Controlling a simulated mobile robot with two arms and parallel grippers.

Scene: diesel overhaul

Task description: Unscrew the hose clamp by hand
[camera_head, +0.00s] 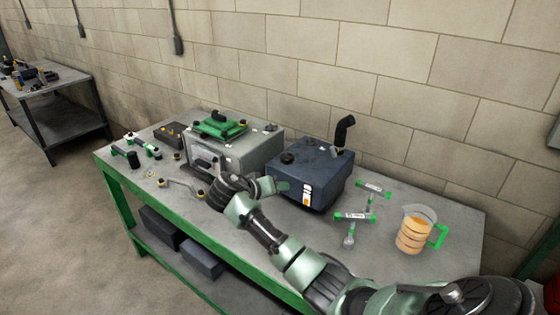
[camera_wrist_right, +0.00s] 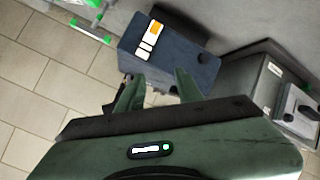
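A dark blue-grey box (camera_head: 318,180) stands on the bench, with a bent black hose (camera_head: 345,130) rising from its back right. A small pale band at the hose's foot (camera_head: 337,150) may be the hose clamp; it is too small to be sure. My right gripper (camera_head: 279,187) is in front of the box's left side, apart from the hose. In the right wrist view its two green fingers (camera_wrist_right: 160,88) are spread with nothing clearly held between them, and the box (camera_wrist_right: 172,50) lies beyond them. The clamp cannot be made out there. My left gripper is out of view.
A grey metal unit (camera_head: 228,155) with a green part on top stands left of the box. A jug of orange liquid (camera_head: 413,232) and green-ended parts (camera_head: 355,217) are to the right. Small tools and bottles lie at the bench's left end. A wall is behind.

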